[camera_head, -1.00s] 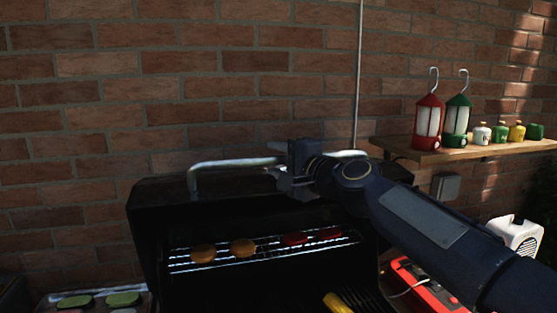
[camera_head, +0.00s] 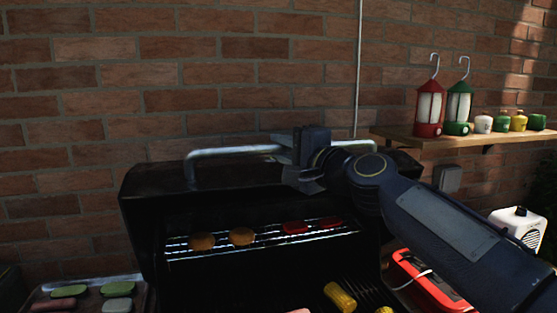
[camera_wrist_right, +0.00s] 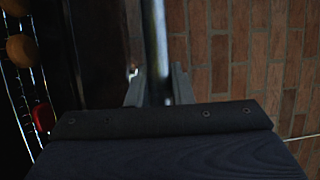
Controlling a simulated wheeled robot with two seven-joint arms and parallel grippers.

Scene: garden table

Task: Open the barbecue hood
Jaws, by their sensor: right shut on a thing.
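The black barbecue hood (camera_head: 150,190) stands raised, so the inside of the barbecue shows beneath it. Its metal handle (camera_head: 235,152) runs along the top of the hood. My right gripper (camera_head: 290,162) is shut on the handle near its middle. In the right wrist view the handle bar (camera_wrist_right: 155,50) passes between the two fingers (camera_wrist_right: 155,88). My arm and gripper hide part of the handle. My left gripper is not in view.
A wire rack (camera_head: 265,243) inside holds orange and red food. Yellow corn (camera_head: 340,297) lies lower down. A tray (camera_head: 75,303) is at the left. A shelf (camera_head: 400,133) with red and green lanterns is on the brick wall. A red box (camera_head: 432,282) and white device (camera_head: 516,228) are at right.

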